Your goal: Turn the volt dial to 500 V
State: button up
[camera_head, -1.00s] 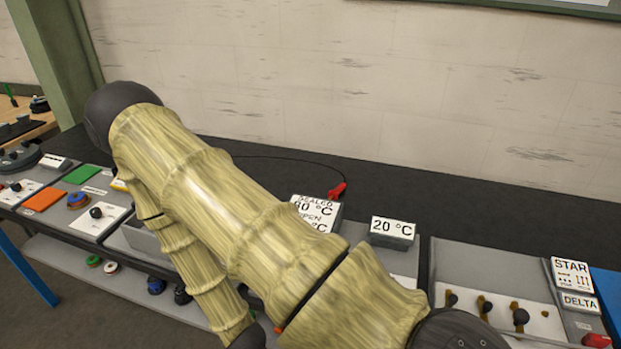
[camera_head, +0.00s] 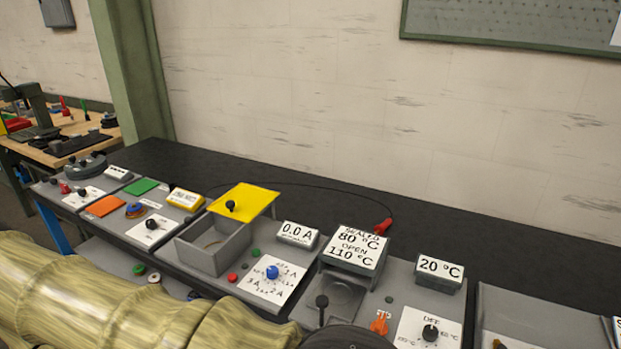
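No dial can be read as the volt dial. At the left, a small black knob (camera_head: 151,224) stands on a white plate, and a second black knob (camera_head: 82,192) is on another white plate farther left. Their markings are too small to read. A blue dial (camera_head: 272,271) on a white plate is marked in A. A black dial (camera_head: 430,332) at the lower right has OFF and °C marks. My arm crosses the lower left and hides the bench front there. My gripper is out of view.
An open grey box (camera_head: 213,248) has a raised yellow lid (camera_head: 243,199). Displays read 0.0 A (camera_head: 298,235), SEALED 80 °C and OPEN 110 °C (camera_head: 355,247), and 20 °C (camera_head: 439,271). The black bench top behind the panels is mostly clear.

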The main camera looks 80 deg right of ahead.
aim_at(150, 224)
jog(key=u, duration=0.6)
jog(key=i, duration=1.55)
jog(key=z, duration=3.5)
